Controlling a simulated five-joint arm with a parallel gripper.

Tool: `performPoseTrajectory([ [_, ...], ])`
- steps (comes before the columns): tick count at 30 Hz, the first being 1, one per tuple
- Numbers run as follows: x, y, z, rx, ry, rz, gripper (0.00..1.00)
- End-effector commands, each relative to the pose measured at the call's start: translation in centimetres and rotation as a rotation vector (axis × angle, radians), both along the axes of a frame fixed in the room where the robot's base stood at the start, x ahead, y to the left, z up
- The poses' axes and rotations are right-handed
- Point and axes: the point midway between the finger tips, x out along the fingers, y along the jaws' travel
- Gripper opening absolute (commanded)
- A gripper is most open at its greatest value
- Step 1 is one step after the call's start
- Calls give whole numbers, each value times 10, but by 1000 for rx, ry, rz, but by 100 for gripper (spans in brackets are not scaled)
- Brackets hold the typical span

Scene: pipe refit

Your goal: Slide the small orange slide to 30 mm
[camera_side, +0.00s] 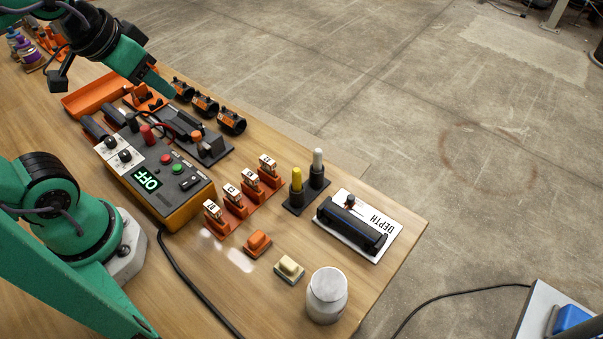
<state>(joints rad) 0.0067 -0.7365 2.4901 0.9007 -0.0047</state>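A black slide rail (352,228) lies on a white plate marked DEPTH (390,233) near the right end of the table. A small knob with a bit of orange (349,201) stands at the rail's far edge, toward its left end; it looks like the small orange slide. No millimetre scale is readable at this size. My gripper (168,89) is up at the upper left, above the far part of the table, well away from the rail. Its fingers look close together, but whether they are open or shut cannot be told. I see nothing held in it.
A control box (165,185) reading OFF stands mid-table. Several lettered orange clips (235,200), a two-post holder (306,194), orange (257,241) and cream (289,268) blocks and a white jar (326,294) stand around the rail. The table edge is close at right.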

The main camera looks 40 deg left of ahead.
Motion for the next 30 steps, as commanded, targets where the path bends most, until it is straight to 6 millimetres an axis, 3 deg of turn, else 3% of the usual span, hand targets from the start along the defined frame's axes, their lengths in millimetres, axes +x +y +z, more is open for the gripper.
performPoseTrajectory([
  [5, 13, -8, 3, -8, 27, -17, 38],
  [14, 55, -39, 6, -27, 110, -59, 38],
  [22, 96, -78, -2, -34, 190, -98, 38],
  [30, 132, -126, -22, -28, 269, -132, 38],
])
